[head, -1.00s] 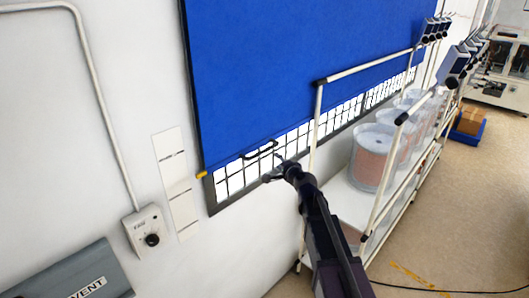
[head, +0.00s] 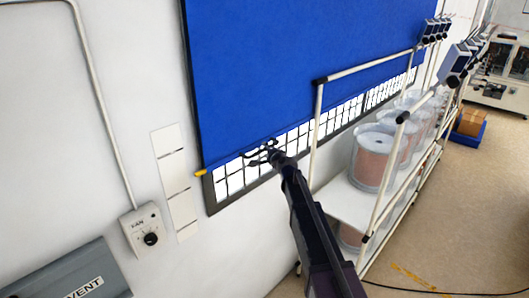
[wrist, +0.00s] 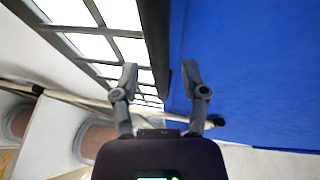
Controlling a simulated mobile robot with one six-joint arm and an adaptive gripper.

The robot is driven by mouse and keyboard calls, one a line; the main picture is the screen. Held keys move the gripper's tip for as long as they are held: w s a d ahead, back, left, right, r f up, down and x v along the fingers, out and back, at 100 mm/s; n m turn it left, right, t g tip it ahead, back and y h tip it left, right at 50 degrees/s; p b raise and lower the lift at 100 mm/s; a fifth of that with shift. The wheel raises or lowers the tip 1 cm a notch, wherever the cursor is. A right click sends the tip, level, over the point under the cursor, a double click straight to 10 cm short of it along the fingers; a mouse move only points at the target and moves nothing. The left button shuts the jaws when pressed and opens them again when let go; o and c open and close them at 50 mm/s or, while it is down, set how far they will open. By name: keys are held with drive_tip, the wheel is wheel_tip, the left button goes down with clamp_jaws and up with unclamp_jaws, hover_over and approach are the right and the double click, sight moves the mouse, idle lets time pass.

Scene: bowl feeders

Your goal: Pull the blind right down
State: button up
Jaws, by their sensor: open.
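The blue blind (head: 290,70) hangs over most of the window, its lower edge slanting up to the right in the head view. A strip of barred window (head: 235,182) shows below it. A dark handle at the lower edge overlaps my gripper in the head view, and I cannot tell the two apart well. My gripper (head: 263,156) is open at the blind's lower edge. In the wrist view my gripper (wrist: 161,72) has its fingers apart, with a dark bar (wrist: 155,35) along the blind's edge running between them; contact cannot be told. The blind (wrist: 250,70) fills the right side there.
A white-framed rack (head: 345,195) with clear bowls (head: 374,155) stands right of my arm, close to the window. A fan control box (head: 146,230) and a grey vent box (head: 75,275) are on the wall at left.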

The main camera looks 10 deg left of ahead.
drive_tip(key=shift+w+a+f, duration=0.15)
drive_tip(key=shift+w+a, duration=0.15)
drive_tip(key=shift+w, duration=0.3)
clamp_jaws()
drive_tip(key=shift+f, duration=0.1)
wheel_tip(320, 180, down, 24)
drive_tip(key=b, duration=2.5)
drive_tip(key=shift+s+f, duration=0.15)
drive_tip(key=shift+f, duration=0.05)
drive_tip(key=shift+s, duration=0.1)
